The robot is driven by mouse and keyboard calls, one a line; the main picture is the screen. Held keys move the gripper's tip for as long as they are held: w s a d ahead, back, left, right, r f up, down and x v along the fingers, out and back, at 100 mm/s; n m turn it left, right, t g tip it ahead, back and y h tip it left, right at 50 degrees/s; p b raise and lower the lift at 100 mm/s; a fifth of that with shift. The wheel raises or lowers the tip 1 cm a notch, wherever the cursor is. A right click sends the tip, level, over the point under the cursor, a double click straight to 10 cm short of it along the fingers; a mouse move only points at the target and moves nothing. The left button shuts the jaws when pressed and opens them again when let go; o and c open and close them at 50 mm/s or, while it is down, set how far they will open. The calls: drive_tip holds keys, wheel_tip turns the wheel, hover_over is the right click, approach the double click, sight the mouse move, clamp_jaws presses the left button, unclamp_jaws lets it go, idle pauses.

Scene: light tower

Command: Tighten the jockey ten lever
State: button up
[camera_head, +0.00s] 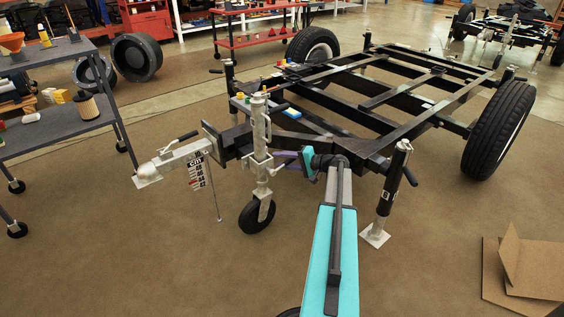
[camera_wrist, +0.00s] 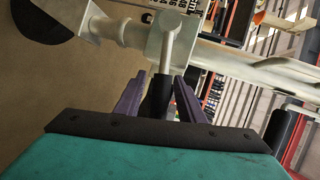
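The jockey wheel assembly (camera_head: 262,165) stands at the trailer's front, a pale metal post with a black wheel at its foot. In the wrist view its pale post (camera_wrist: 250,70) runs across the picture. A lever (camera_wrist: 168,45) with a pale rod and dark grip points from the clamp toward my gripper. My gripper (camera_head: 283,161) is just right of the post. In the wrist view my gripper's purple fingers (camera_wrist: 160,92) lie on both sides of the lever's dark grip. I cannot tell whether they press on it. The lever is hard to make out in the head view.
The black trailer frame (camera_head: 385,95) lies behind my gripper. A pale coupling (camera_head: 172,160) is left of the jockey wheel, and a support leg (camera_head: 389,195) stands to the right. A grey shelf cart (camera_head: 60,115) is at far left. Cardboard (camera_head: 530,265) lies lower right. The front floor is open.

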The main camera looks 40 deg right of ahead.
clamp_jaws()
drive_tip(key=shift+f, duration=0.1)
drive_tip(key=shift+a+f+m+t+y+p, duration=0.1)
drive_tip(key=shift+f+m+t+y+p, duration=0.3)
drive_tip(key=shift+f+m+p, duration=0.45)
drive_tip(key=shift+a+f+m+t+y+p, duration=0.1)
drive_tip(key=shift+f+m+t+y+p, duration=0.2)
drive_tip(key=shift+f+m+y+p, duration=0.5)
drive_tip(key=shift+r+h, duration=0.2)
drive_tip(key=shift+h, duration=0.3)
unclamp_jaws()
drive_tip(key=shift+s+d, duration=0.1)
drive_tip(key=shift+s, duration=0.05)
drive_tip(key=p+v, duration=0.4)
drive_tip(key=v, duration=0.9)
drive_tip(key=shift+s, duration=0.25)
